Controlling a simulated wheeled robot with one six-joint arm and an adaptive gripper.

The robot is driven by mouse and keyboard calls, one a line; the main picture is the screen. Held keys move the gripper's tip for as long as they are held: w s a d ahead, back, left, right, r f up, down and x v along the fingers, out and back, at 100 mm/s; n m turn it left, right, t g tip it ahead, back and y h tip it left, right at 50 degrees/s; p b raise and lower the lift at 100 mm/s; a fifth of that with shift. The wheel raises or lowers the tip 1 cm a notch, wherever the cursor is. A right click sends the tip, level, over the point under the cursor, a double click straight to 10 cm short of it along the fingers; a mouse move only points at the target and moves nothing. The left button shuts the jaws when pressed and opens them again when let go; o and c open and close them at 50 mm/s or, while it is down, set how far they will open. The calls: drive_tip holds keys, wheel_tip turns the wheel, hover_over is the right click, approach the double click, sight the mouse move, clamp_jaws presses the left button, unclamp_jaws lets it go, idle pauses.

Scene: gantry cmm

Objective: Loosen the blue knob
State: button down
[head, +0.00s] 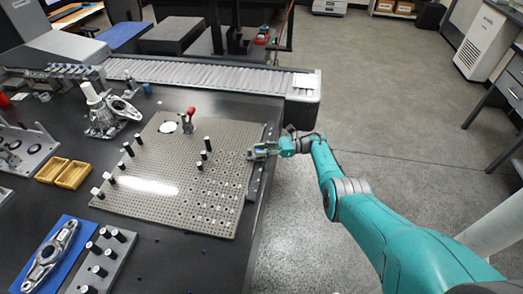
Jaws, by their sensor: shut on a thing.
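My gripper (259,152) is at the right edge of the perforated fixture plate (205,220), reaching in from the right. Its fingers are closed around the small blue knob at this edge. The fingers hide most of the knob, and its turn position is too small to tell. The plate lies flat on the dark table, with a dark rail (262,172) along its right side.
A ribbed grey bellows cover (200,75) runs behind the plate. Yellow trays (73,175) and metal parts lie left. The floor to the right is open.

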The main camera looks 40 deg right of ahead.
idle(0.6)
drive_tip(key=c, duration=0.9)
unclamp_jaws()
drive_tip(key=shift+c, duration=0.2)
drive_tip(key=shift+r, duration=0.15)
drive_tip(key=shift+r, duration=4.85)
